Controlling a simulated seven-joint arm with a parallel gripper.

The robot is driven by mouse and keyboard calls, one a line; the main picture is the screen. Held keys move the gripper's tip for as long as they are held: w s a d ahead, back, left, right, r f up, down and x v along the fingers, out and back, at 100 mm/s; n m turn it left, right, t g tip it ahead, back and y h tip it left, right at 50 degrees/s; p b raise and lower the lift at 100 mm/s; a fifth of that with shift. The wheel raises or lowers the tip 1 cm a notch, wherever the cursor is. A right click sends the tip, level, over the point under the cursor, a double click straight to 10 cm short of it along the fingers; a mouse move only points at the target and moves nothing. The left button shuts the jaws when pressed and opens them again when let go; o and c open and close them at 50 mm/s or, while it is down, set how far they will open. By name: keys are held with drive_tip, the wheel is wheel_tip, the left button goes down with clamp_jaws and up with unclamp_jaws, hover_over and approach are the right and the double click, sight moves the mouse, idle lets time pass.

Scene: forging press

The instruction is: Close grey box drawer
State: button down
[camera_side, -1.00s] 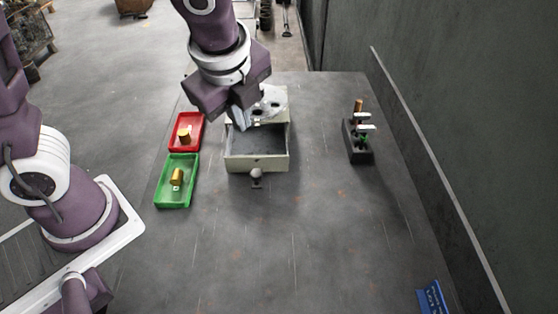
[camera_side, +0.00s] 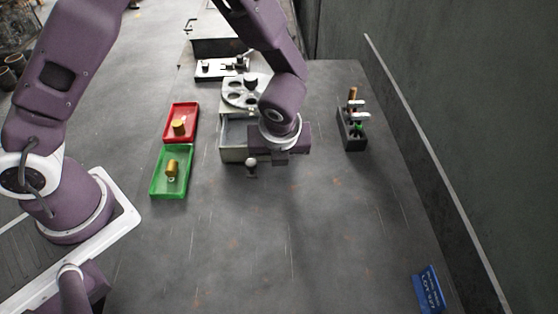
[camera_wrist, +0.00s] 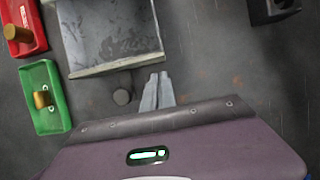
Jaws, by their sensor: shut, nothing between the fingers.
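The grey box drawer (camera_side: 234,154) stands pulled out toward the front of the table, with its round knob (camera_side: 251,168) on the front panel. In the side view my arm hides the drawer's right part. In the wrist view the open drawer (camera_wrist: 116,66) shows an empty grey floor and a pale front edge, with the knob (camera_wrist: 122,97) below it. My gripper (camera_wrist: 158,80) is shut and empty. Its fingertips appear just in front of the drawer's front edge, right of the knob; I cannot tell whether they touch. In the side view my gripper (camera_side: 280,160) is seen from behind.
A red tray (camera_side: 168,134) and a green tray (camera_side: 160,191), each with a brass piece, lie left of the drawer. A dark tool holder (camera_side: 352,140) stands to the right. A round holed plate (camera_side: 236,92) is behind.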

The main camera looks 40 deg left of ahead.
drive_tip(key=shift+w+a, duration=0.45)
drive_tip(key=shift+a, duration=0.05)
